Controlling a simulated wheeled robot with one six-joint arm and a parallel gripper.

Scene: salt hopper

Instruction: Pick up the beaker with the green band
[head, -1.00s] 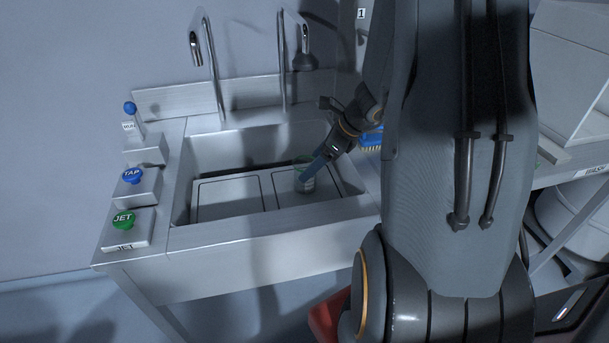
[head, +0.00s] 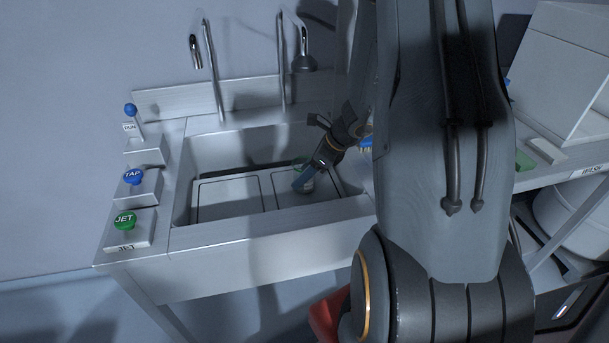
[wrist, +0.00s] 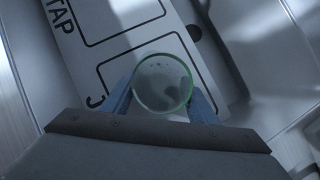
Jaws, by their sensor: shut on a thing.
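The beaker with the green band (head: 307,184) stands in the right part of the sink, above the right-hand outlined zone. In the wrist view the beaker (wrist: 161,82) shows from above as a clear round vessel with a green rim, between the two blue fingers. My gripper (head: 304,178) reaches down into the sink from the upper right and is shut on the beaker. In the wrist view my gripper (wrist: 162,98) has one finger on each side of the glass. The lower part of the beaker is partly hidden by the fingers, and I cannot tell if it touches the sink floor.
The steel sink (head: 220,225) has walls around the beaker. Two taps (head: 209,70) rise behind it. TAP (head: 133,176), JET (head: 125,220) and RUN (head: 130,110) knobs stand at the left.

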